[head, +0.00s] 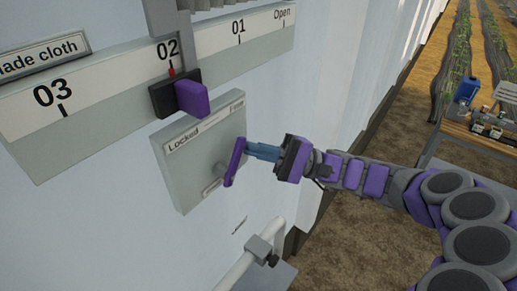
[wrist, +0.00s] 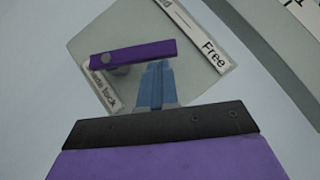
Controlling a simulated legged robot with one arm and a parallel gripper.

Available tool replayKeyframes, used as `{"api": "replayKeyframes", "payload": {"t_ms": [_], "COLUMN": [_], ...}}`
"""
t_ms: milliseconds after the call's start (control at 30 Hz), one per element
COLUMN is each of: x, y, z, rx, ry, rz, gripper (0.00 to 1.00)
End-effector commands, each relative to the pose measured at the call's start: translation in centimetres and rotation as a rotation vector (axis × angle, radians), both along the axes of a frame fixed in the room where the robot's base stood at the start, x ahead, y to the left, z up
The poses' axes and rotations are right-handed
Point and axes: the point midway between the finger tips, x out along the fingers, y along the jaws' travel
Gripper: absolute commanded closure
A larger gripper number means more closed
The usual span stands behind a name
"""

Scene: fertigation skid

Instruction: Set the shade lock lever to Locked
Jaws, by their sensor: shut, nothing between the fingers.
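The shade lock lever (head: 235,162) is a purple bar on a pale grey plate (head: 188,165) on the wall. Its pivot is low on the plate and its tip points up, nearer the "Free" end of the label strip than the "Locked" end. In the wrist view the lever (wrist: 140,53) runs from its pivot at left toward "Free" at right. My gripper (head: 249,151) is shut and empty, its blue fingertips at the lever's right side near the tip. In the wrist view the fingertips (wrist: 157,66) meet the lever's lower edge; I cannot tell whether they touch.
Above is a shade cloth scale (head: 110,85) with a purple-handled slider (head: 190,97) at 02. A white pipe with a grey clamp (head: 262,249) runs below the plate. A wooden table (head: 470,140) with a blue jug (head: 467,88) stands at far right.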

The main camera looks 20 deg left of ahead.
Motion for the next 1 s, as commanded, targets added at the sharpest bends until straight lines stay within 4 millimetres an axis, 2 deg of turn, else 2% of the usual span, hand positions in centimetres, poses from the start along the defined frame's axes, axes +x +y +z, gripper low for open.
{"api": "replayKeyframes", "payload": {"t_ms": [667, 1000], "x": [-0.5, -1.7], "y": [0.2, 0.7], "z": [0.9, 2.3], "rx": [-0.051, -0.145], "ry": [-0.126, -0.357], "rz": [-0.001, 0.001], "gripper": [1.0, 1.0]}}
